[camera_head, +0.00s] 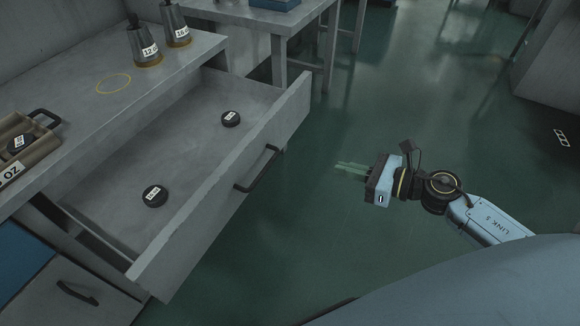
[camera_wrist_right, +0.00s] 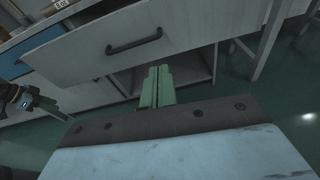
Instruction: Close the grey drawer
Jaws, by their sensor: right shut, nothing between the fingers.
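The grey drawer (camera_head: 230,215) is pulled far out from under the counter in the head view. Its black handle (camera_head: 256,168) is on the front panel, facing right. Two black labelled discs lie inside, one near (camera_head: 155,195) and one farther back (camera_head: 231,118). My right gripper (camera_head: 340,167) is shut and empty, to the right of the handle and apart from the drawer front. In the right wrist view the green fingers (camera_wrist_right: 157,86) are together, with the drawer front (camera_wrist_right: 180,40) and handle (camera_wrist_right: 134,41) beyond them. My left gripper is not identifiable in the head view.
The grey counter (camera_head: 85,95) holds two labelled conical weights (camera_head: 146,45) and a wooden tray (camera_head: 35,150). A lower drawer (camera_head: 75,295) below is shut. A table (camera_head: 270,20) stands behind. Green floor between the drawer and my right arm is clear.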

